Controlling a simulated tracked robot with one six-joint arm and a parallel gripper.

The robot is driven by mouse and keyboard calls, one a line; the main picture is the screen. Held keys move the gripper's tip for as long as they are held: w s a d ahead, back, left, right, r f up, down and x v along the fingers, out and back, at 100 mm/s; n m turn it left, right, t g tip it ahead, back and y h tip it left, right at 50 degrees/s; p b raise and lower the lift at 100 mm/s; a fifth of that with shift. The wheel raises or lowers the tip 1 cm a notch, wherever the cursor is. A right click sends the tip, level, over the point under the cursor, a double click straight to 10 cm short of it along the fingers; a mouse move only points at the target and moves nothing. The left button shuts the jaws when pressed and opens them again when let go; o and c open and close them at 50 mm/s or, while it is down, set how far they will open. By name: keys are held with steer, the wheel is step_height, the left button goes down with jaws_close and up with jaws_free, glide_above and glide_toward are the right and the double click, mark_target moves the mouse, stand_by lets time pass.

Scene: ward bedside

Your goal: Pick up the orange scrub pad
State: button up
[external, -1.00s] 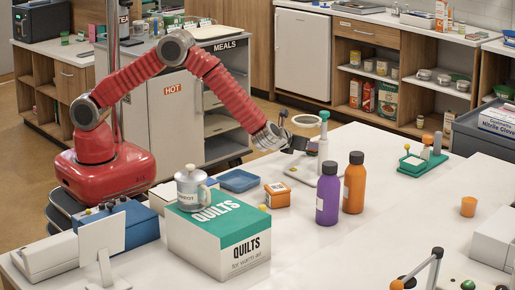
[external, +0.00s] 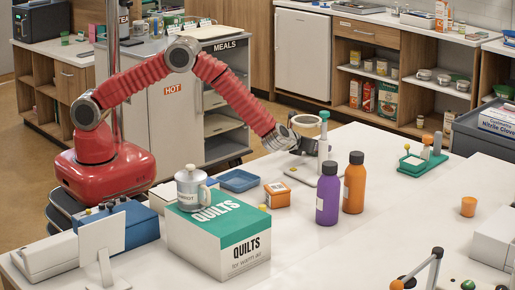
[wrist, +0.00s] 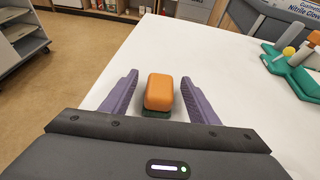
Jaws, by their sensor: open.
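The orange scrub pad (wrist: 158,91) shows in the wrist view as a rounded orange block with a dark green strip (wrist: 157,114) at its near side. It lies on the white table (wrist: 215,92). My gripper (wrist: 159,80) is open, with one purple finger on each side of the pad and a gap visible on both sides. In the external view my gripper (external: 306,146) is over the far edge of the table. I cannot make out the pad there; my gripper or the items near it may hide it.
A purple bottle (external: 327,198) and an orange bottle (external: 354,187) stand in front of my gripper. A tall white item with a green top (external: 323,135) stands close beside it. The quilts box (external: 225,240) and a blue tray (external: 239,181) are to the left.

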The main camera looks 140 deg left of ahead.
steer(key=c, duration=1.1)
steer(key=shift+c, duration=0.2)
steer(key=shift+r, duration=0.6)
steer(key=shift+d+r, duration=0.1)
steer(key=shift+r, duration=0.1)
steer(key=s+d, duration=2)
steer(key=d, duration=0.4)
steer(key=shift+d, duration=0.3)
steer(key=shift+s, duration=0.1)
